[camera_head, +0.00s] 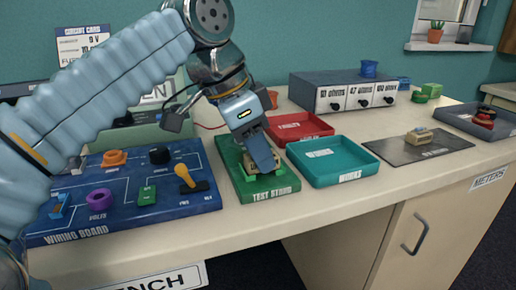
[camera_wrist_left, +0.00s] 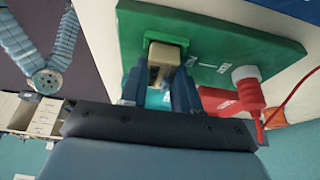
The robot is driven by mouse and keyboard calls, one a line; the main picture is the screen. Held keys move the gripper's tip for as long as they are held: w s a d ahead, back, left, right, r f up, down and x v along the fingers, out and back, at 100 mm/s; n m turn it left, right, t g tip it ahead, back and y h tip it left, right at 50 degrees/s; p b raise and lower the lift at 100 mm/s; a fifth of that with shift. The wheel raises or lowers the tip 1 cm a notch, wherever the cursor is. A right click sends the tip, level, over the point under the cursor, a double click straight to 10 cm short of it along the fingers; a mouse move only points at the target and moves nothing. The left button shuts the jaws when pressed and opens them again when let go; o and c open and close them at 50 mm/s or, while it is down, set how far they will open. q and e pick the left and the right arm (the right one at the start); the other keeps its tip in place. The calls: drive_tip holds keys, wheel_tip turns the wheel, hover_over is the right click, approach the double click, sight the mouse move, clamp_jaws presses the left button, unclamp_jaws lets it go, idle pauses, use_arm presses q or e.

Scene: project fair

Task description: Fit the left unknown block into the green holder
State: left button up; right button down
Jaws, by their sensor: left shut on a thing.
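My left gripper (camera_head: 262,160) points down over the green test stand (camera_head: 262,192). It is shut on a beige block (camera_wrist_left: 165,62), which shows between the two fingers in the wrist view. In the head view the fingers hide most of the block. The block is at the green holder (camera_wrist_left: 150,44) on the stand, whose raised rim shows beside it. I cannot tell whether the block is fully seated. The left gripper also shows in the wrist view (camera_wrist_left: 160,90). My right gripper is in neither view.
The blue wiring board (camera_head: 120,215) lies left of the stand. A red tray (camera_head: 312,139) and a teal "WORKS" tray (camera_head: 350,178) are to its right. A grey mat (camera_head: 390,153) holds another beige block (camera_head: 418,136). A red post with a white top (camera_wrist_left: 245,80) stands near the gripper.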

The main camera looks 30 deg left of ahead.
use_arm(q)
drive_tip(key=shift+f, duration=0.3)
drive_tip(key=o, duration=1.6)
wheel_tip(320, 180, up, 6)
drive_tip(key=p, duration=0.5)
drive_tip(key=shift+f, duration=0.15)
drive_tip(key=shift+r, duration=1.2)
